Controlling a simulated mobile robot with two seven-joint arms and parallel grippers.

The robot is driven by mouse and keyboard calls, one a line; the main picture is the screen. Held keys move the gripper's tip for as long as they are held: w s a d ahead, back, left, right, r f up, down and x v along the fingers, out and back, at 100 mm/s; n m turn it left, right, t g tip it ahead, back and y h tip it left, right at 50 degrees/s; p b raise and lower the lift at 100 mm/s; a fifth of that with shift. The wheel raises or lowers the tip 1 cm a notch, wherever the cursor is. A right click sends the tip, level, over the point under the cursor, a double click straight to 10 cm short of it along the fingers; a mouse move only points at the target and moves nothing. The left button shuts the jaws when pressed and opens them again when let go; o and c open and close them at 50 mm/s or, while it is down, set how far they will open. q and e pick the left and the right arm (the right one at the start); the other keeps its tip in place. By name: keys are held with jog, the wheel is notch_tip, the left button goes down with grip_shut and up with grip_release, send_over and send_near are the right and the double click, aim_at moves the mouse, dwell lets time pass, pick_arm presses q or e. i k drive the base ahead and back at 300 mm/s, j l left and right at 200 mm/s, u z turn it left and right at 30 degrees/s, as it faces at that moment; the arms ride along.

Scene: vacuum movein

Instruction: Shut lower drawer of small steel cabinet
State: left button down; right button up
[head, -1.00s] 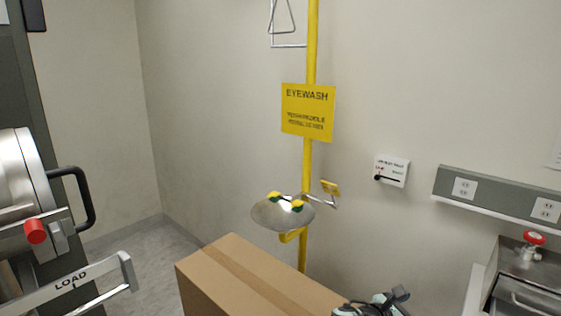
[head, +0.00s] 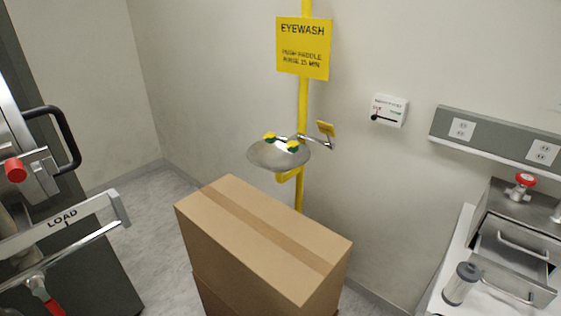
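The small steel cabinet (head: 495,207) stands at the right edge of the head view on a white counter, partly cut off by the frame. Its front has two bar handles, one above the other. The lower drawer (head: 540,297) appears pulled out, with a dark opening above its front. How far out it is, I cannot tell exactly. Neither of my grippers is in view.
A grey capped canister (head: 461,284) stands on the counter (head: 452,262), close to the drawer's left side. A tall cardboard box (head: 260,240) stands in the middle, before the eyewash bowl (head: 270,155). Equipment with a LOAD bar (head: 63,222) is at left.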

aim_at(522, 276)
jog(key=z, duration=1.8)
